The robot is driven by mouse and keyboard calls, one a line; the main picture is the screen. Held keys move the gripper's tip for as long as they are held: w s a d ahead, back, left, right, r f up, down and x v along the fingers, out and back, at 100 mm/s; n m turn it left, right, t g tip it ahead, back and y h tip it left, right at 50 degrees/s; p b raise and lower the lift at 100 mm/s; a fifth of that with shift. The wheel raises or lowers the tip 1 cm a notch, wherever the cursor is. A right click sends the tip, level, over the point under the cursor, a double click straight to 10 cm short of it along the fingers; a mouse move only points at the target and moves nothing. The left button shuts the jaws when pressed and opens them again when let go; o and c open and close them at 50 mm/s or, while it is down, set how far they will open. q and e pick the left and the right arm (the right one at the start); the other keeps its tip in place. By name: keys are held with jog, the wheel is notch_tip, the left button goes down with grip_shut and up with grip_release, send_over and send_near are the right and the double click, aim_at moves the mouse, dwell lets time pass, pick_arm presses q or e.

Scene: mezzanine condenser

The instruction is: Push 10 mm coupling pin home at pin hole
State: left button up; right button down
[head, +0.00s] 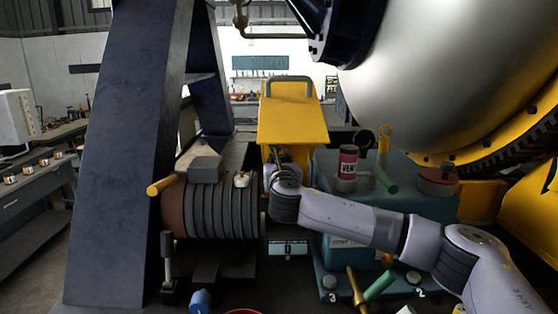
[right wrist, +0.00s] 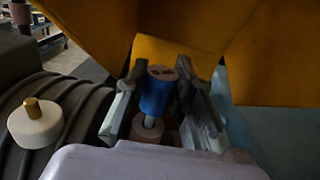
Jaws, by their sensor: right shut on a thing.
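My right gripper (head: 277,158) reaches in from the right to just below the yellow guard. In the right wrist view its two fingers (right wrist: 162,100) are shut on a blue cylinder with a reddish end face, which I take to be the coupling pin (right wrist: 156,92). A pale, thin shank shows at the near end of the blue part, close to a pinkish round part (right wrist: 143,130). I cannot tell whether the shank sits inside it. The pin hole cannot be made out. In the head view the pin is hidden by the gripper and wrist. My left gripper is not in view.
The yellow guard (head: 292,120) stands close above and behind the gripper. A ribbed grey motor (head: 225,208) with a white cap (head: 241,179) is left. A teal block (head: 400,190) with a VENT canister (head: 347,165) lies right. A dark steel column (head: 125,150) rises left.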

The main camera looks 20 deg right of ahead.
jog(key=shift+f+b, duration=0.7)
jog(key=shift+f, duration=0.8)
jog(key=c, duration=1.3)
grip_release()
jog(key=shift+s, duration=0.1)
jog(key=v, duration=1.2)
